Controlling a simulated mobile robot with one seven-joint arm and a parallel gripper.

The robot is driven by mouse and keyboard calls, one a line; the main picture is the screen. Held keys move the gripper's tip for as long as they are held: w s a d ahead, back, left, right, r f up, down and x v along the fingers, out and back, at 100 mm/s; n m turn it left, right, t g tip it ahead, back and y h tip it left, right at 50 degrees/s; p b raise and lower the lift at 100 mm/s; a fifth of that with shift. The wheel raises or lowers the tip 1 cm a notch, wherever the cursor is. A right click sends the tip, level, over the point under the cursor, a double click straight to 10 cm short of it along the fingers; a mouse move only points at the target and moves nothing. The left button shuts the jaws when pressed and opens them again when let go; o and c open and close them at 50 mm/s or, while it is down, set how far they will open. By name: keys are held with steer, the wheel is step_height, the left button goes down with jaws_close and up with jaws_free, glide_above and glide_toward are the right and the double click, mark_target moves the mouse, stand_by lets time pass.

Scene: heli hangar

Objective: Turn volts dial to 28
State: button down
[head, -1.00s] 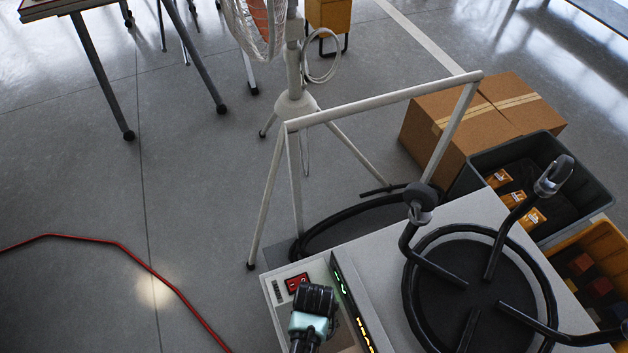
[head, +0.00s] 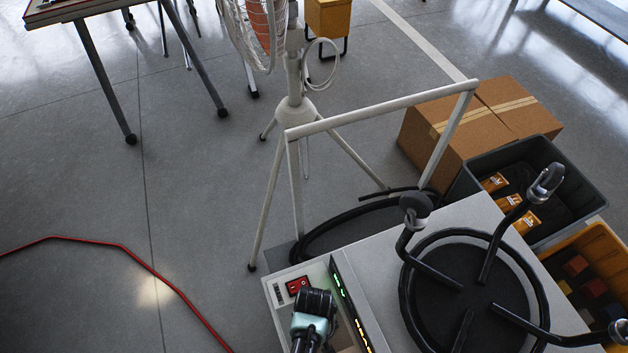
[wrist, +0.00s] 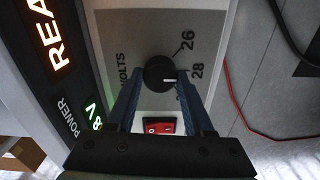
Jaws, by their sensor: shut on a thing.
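The volts dial (wrist: 158,70) is a round black knob with a white pointer mark, on a grey panel (wrist: 150,25) printed VOLTS, 26 and 28. In the wrist view its pointer faces right, close to the 28 mark (wrist: 196,70); a further mark below is mostly hidden by a finger. My gripper (wrist: 160,78) has its two blue fingers on either side of the dial and is shut on it. In the head view my gripper's wrist (head: 314,318) covers the dial on the cart's panel.
A red rocker switch (wrist: 159,126) sits beside the dial; it also shows in the head view (head: 298,286).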

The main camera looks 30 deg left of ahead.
steer(key=shift+c, duration=1.4)
jaws_free()
steer(key=shift+r, duration=0.1)
step_height(320, 180, up, 13)
steer(key=p, duration=0.4)
steer(key=shift+p, duration=0.3)
steer(key=shift+w, duration=0.1)
